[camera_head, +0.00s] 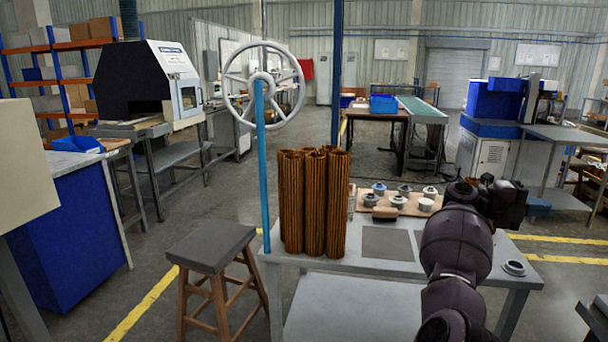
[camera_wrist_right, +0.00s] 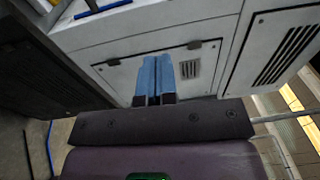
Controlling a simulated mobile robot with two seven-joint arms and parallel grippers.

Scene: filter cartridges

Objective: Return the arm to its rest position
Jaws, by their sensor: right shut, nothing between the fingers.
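My right arm rises at the right of the head view, over the right part of the grey table (camera_head: 345,258). Its dark right gripper (camera_head: 508,203) is up near the table's back right, pointing away; its fingertips are hard to make out there. In the right wrist view the two blue fingers of the right gripper (camera_wrist_right: 156,62) are together and empty, with a pale machine cabinet (camera_wrist_right: 215,60) beyond them. Several tall brown pleated filter cartridges (camera_head: 312,202) stand upright in a cluster on the table's left, apart from the gripper. My left gripper is not in view.
A wooden board (camera_head: 411,207) with several small caps lies behind a flat grey mat (camera_head: 388,243). A round grey ring part (camera_head: 513,268) lies near the table's right edge. A blue post with a handwheel (camera_head: 264,160) rises at the left, beside a stool (camera_head: 212,246).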

